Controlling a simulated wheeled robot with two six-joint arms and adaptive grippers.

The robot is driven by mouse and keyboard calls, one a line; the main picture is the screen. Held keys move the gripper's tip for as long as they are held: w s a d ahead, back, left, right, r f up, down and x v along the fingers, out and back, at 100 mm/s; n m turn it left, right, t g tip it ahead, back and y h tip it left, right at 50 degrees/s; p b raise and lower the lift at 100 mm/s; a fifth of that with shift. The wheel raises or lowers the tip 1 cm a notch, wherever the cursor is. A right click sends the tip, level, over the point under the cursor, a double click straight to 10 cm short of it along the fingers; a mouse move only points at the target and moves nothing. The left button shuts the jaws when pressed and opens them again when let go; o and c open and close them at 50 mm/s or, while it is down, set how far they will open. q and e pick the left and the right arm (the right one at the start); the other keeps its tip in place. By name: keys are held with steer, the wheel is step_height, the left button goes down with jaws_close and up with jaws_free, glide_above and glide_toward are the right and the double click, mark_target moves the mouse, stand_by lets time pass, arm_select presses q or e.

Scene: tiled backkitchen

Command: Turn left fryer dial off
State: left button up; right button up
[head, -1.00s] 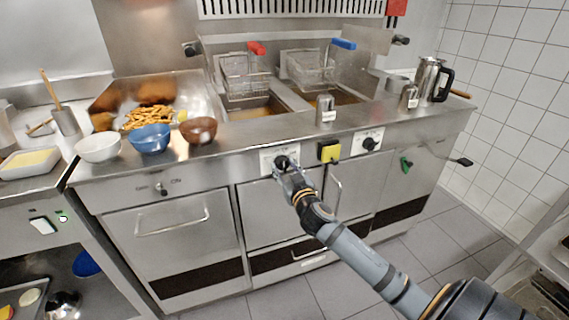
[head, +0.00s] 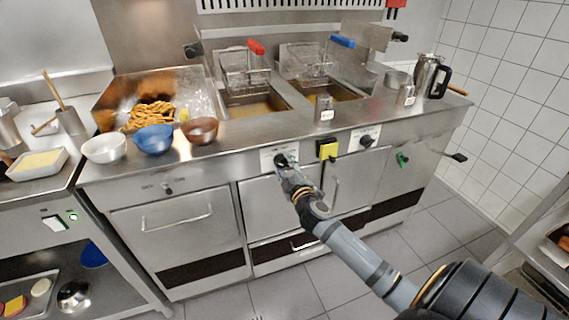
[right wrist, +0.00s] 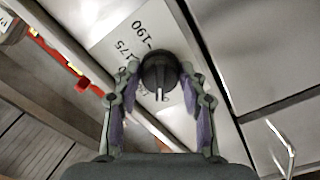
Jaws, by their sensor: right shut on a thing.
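The left fryer dial (head: 281,160) is a black round knob on a white label plate on the fryer's front panel. In the right wrist view the dial (right wrist: 159,76) shows a white pointer line toward the bottom of the picture, and the plate beside it reads 175 and 190. My right gripper (head: 287,170) is at the dial in the head view. In the right wrist view its two fingers (right wrist: 159,92) stand on either side of the knob and are shut on it. The right fryer dial (head: 367,141) is farther right on its own plate. My left gripper is not in view.
A yellow switch box (head: 328,151) sits between the two dials. Bowls, including a blue bowl (head: 153,139), stand on the counter at left. A cabinet handle (head: 177,221) juts out below. The grey tiled floor (head: 440,240) at right is clear.

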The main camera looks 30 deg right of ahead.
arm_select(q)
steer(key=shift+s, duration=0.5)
arm_select(e)
steer(key=shift+n, duration=0.5)
steer(key=o, duration=1.1)
steer(key=shift+o, duration=0.2)
